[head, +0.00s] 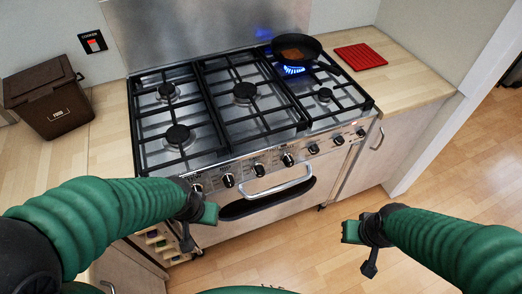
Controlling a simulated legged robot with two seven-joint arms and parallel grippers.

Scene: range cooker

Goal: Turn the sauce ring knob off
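The cooker's front panel carries a row of black and silver knobs, among them one in the middle (259,170) and one near the right end (338,140). Their labels are too small to read, so I cannot tell which is the sauce ring knob. A blue flame (293,70) burns at the back right ring under a dark pan (297,48) with something brown in it. My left gripper (198,226) is in front of the cooker's left end, below the left knobs. My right gripper (360,248) is over the floor, right of the cooker's front. Neither visibly holds anything.
A silver oven handle (278,187) sticks out below the knobs. A red trivet (360,57) lies on the right worktop, and a brown bin (48,97) stands on the left worktop. The floor (310,250) between my arms is clear.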

